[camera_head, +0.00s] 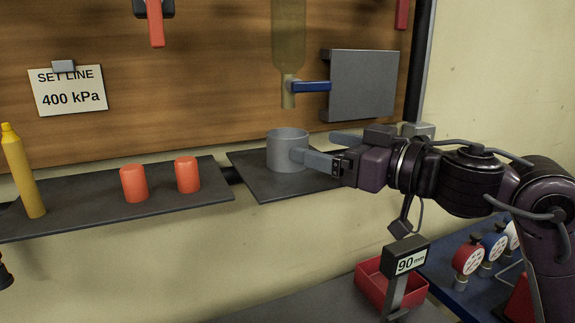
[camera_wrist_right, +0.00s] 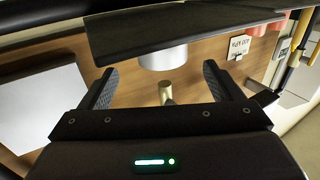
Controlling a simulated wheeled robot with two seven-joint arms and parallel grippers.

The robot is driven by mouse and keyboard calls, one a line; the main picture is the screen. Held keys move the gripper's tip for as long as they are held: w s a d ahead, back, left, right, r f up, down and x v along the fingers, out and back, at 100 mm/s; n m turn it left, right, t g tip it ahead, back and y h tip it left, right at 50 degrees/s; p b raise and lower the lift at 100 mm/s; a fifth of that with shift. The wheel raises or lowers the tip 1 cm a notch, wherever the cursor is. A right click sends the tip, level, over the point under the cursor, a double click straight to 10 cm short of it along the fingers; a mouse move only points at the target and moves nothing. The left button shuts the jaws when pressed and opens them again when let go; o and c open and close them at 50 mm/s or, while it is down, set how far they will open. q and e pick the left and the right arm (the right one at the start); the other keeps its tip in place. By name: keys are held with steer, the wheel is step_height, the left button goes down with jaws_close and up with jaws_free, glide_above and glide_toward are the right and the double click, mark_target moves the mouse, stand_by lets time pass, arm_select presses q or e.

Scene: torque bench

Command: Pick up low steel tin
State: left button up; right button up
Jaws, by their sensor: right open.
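The low steel tin (camera_head: 287,148) is a grey open-topped cylinder, upright on the right dark shelf plate (camera_head: 265,187) under a clear tube's spout. My right gripper (camera_head: 312,146) reaches in from the right at the tin's height, with its near finger overlapping the tin's lower right side in the head view. In the right wrist view the tin (camera_wrist_right: 163,57) shows between and beyond the two spread fingers of the gripper (camera_wrist_right: 161,70), partly cut off by the shelf. The gripper is open; contact with the tin cannot be told. My left gripper is not in view.
The tube's spout (camera_head: 288,97) with a blue lever (camera_head: 311,86) hangs just above the tin. A grey panel (camera_head: 362,85) is behind. Red cylinders (camera_head: 134,184) and a yellow bottle (camera_head: 24,175) stand on the left shelf. A red bin (camera_head: 370,283) and gauges (camera_head: 468,258) are below.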

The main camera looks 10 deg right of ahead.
mark_target(289, 133)
steer(key=p+x, duration=0.1)
steer(key=x, duration=0.1)
steer(key=p+x, duration=0.1)
steer(key=x, duration=0.1)
steer(key=r+p+x, duration=0.1)
steer(key=x, duration=0.1)
steer(key=shift+w+a, duration=0.15)
steer(key=shift+a, duration=0.15)
steer(key=shift+w+a+f, duration=0.2)
steer(key=shift+w+a, duration=0.05)
steer(key=shift+w, duration=0.1)
steer(key=shift+d, duration=0.1)
steer(key=shift+c, duration=1.1)
steer(key=c, duration=1)
steer(key=shift+r, duration=0.2)
